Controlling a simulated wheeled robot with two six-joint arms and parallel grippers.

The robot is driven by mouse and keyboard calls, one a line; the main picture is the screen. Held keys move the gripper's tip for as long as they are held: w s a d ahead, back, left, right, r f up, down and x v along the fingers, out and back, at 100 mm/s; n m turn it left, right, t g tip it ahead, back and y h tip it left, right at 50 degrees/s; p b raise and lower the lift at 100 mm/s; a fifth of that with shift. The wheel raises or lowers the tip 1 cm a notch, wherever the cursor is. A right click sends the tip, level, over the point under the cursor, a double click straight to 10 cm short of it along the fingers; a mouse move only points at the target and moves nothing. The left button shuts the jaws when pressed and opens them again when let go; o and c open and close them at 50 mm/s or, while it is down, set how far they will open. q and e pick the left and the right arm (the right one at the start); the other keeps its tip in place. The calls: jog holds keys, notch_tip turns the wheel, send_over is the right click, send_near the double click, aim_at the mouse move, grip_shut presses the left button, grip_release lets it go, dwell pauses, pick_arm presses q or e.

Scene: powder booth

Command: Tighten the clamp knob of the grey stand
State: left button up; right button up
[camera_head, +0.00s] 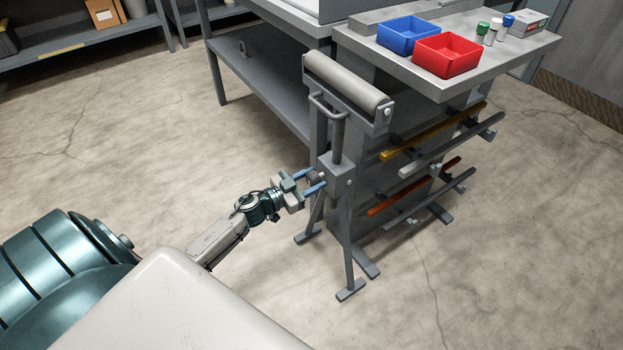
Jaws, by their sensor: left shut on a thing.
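The grey stand (338,170) stands upright on splayed feet, with a wide roller (346,82) across its top and a handle loop below the roller. Its dark clamp knob (313,177) sits on the left side of the clamp block at mid-height. My left gripper (314,181) is at the knob, its blue-tipped fingers on either side of it and shut on it. The fingers hide part of the knob. My right gripper is not in view.
A bench with a blue bin (408,35), a red bin (446,55) and small bottles stands behind the stand. Bars on a rack (432,130) stick out to its right. Shelving (80,50) is at the back left. The floor left and in front is clear.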

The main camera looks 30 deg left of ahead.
pick_arm(q)
jog(key=m+p, duration=0.1)
jog(key=m, duration=1)
jog(key=shift+a+m+b, duration=0.1)
jog(key=shift+m+b, duration=0.2)
jog(key=shift+b, duration=0.05)
jog(key=shift+m+b, duration=0.3)
jog(key=shift+m, duration=1.2)
jog(key=shift+m+b, duration=0.35)
jog(key=shift+m, duration=0.65)
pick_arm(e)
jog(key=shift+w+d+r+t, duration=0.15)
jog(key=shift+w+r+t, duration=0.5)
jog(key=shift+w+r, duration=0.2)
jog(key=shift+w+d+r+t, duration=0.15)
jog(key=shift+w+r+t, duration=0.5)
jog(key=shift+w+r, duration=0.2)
pick_arm(q)
jog(key=o, duration=1)
jog(key=shift+c, duration=0.2)
